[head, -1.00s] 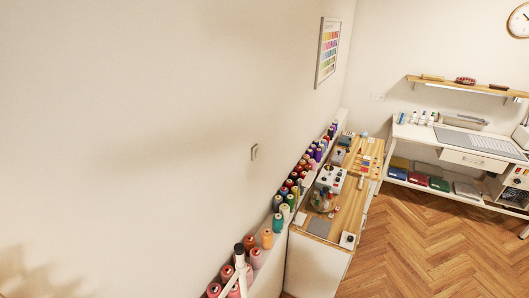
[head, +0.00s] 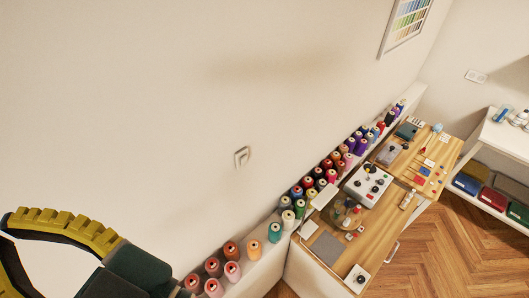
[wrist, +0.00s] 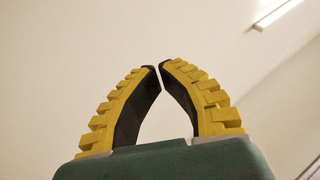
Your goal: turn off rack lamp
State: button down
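No lamp that I can name as the rack lamp shows clearly. My gripper (wrist: 157,66) points up in the wrist view, its yellow ridged fingers curved together with the tips almost touching and nothing between them. In the head view it shows only partly at the lower left, well to the left of the fitting and apart from it.
Thread spools (head: 275,232) line a narrow ledge along the wall. A wooden worktop (head: 385,222) holds a white box with knobs (head: 367,187), a jar and small tools. A colour chart (head: 405,22) hangs upper right. A lit strip (wrist: 275,14) shows overhead.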

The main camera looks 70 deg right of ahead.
jog(key=s+d+f+n+g+h+b, duration=0.15)
jog(key=d+f+n+b, duration=0.3)
jog(key=d+f, duration=0.45)
jog(key=s+d+f+n+g+h+b, duration=0.1)
jog(key=s+d+f+n+h+b, duration=0.15)
jog(key=d+f+b, duration=0.5)
jog(key=s+d+f+n+g+h+b, duration=0.2)
jog(key=s+d+f+n, duration=0.4)
jog(key=s+d+f, duration=0.5)
jog(key=d+f+h+b, duration=0.1)
jog(key=d+f+h, duration=0.1)
jog(key=d+f, duration=0.1)
jog(key=shift+s+d+f, duration=0.35)
jog(key=shift+d+f, duration=0.05)
jog(key=shift+d, duration=0.1)
jog(key=shift+g, duration=0.25)
